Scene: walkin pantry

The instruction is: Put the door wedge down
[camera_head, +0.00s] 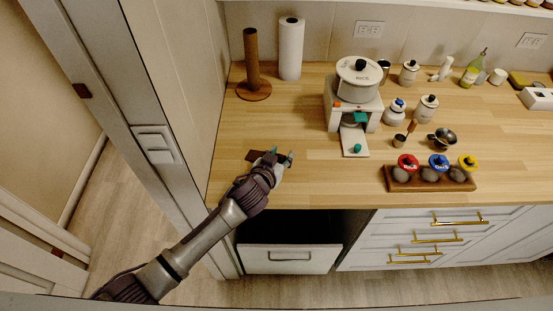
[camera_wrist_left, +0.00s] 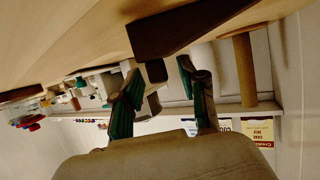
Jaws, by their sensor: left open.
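The door wedge (camera_head: 256,156) is a dark brown block lying on the wooden counter, near its front left part. My left gripper (camera_head: 282,156) is at the wedge's right end, low over the counter. Its green-tipped fingers are spread apart. In the left wrist view, which is upside down, the wedge (camera_wrist_left: 185,28) lies against the counter surface just past the open fingertips (camera_wrist_left: 160,78). Whether a fingertip still touches the wedge cannot be told. My right gripper is not in view.
A cardboard tube on a wooden stand (camera_head: 252,70) and a paper roll (camera_head: 290,48) stand behind. A white pot on a stand (camera_head: 358,80) is to the right, with a rack of colored-lid jars (camera_head: 430,179) farther right. An open drawer (camera_head: 289,259) is below. Counter around the wedge is clear.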

